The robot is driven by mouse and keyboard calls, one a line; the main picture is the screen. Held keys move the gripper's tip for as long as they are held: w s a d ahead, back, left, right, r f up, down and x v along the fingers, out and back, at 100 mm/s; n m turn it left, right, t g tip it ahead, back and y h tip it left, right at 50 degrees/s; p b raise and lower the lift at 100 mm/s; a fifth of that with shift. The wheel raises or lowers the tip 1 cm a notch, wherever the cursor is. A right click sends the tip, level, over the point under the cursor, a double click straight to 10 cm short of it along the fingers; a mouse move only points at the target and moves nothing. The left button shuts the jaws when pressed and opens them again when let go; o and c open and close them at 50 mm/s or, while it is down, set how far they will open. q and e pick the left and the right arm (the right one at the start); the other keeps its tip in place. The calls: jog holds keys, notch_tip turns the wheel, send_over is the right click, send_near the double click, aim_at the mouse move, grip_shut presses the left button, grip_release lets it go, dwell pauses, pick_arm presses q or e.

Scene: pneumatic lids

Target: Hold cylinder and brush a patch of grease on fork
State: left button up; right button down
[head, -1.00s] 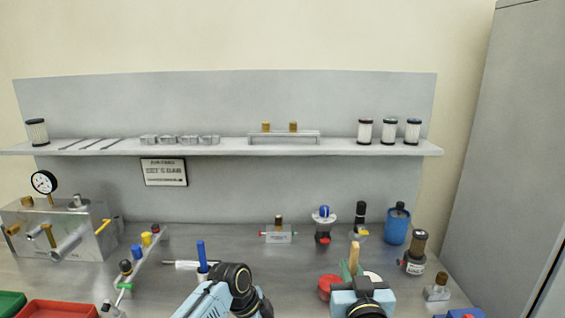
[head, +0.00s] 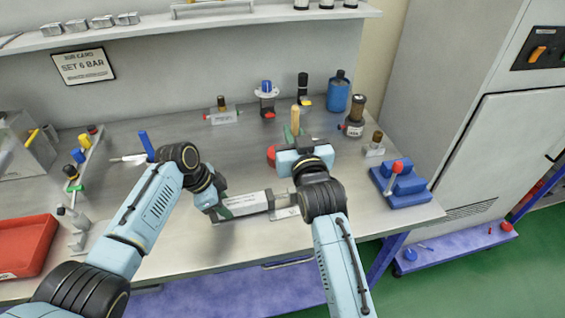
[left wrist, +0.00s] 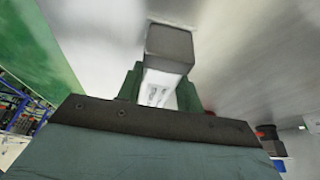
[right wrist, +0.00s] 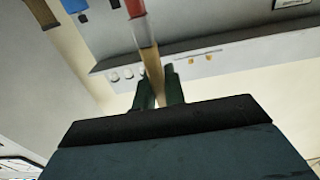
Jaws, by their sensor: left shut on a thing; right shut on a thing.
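The cylinder (head: 248,204) is a pale grey block with a label, lying near the front of the bench with its rod end pointing right. My left gripper (head: 219,209) is shut on its left end; the block also shows between the green fingers in the left wrist view (left wrist: 165,75). The fork (head: 284,212) at the rod end is small and partly hidden by my right arm. My right gripper (head: 295,138) is shut on the brush's wooden handle (head: 295,118), which stands upright. In the right wrist view the brush (right wrist: 151,65) runs up from the fingers.
A blue bottle (head: 338,92), a brown-topped canister (head: 355,118) and small valves stand behind. A blue block stand (head: 402,182) is at the right and a red tray (head: 24,246) at the left. Bench between is mostly clear.

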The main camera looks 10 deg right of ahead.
jog(key=shift+f, duration=0.2)
dwell(0.5)
jog(key=shift+f, duration=3.8)
jog(key=shift+f, duration=0.8)
jog(key=shift+s, duration=0.45)
jog(key=shift+w, duration=0.1)
jog(key=shift+w+f, duration=0.1)
jog(key=shift+w, duration=0.8)
